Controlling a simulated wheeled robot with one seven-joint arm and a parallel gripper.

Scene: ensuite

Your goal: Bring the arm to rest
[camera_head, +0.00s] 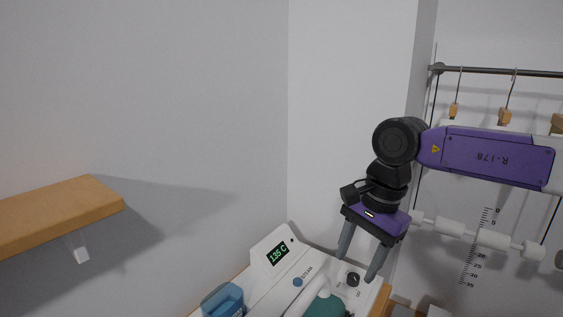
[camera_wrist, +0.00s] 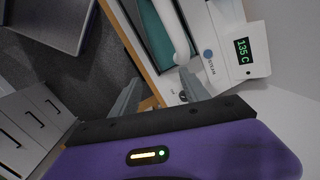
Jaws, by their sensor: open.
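My gripper (camera_head: 361,262) hangs from my purple and black arm at the right of the head view, fingers pointing down. The two grey fingers are apart with nothing between them. They are in front of the right part of a white machine (camera_head: 262,289) with a green "135 C" display. In the wrist view, my gripper (camera_wrist: 158,84) shows its two spread fingers, and the machine (camera_wrist: 252,29) lies beyond them at the upper right. I cannot tell how far the fingertips are from the machine.
A wooden shelf (camera_head: 62,212) sticks out from the left wall. A rail (camera_head: 500,71) with hooks is at the upper right, behind my arm. A blue container (camera_head: 223,300) stands at the machine's left. White drawers (camera_wrist: 32,120) and dark floor (camera_wrist: 62,72) show in the wrist view.

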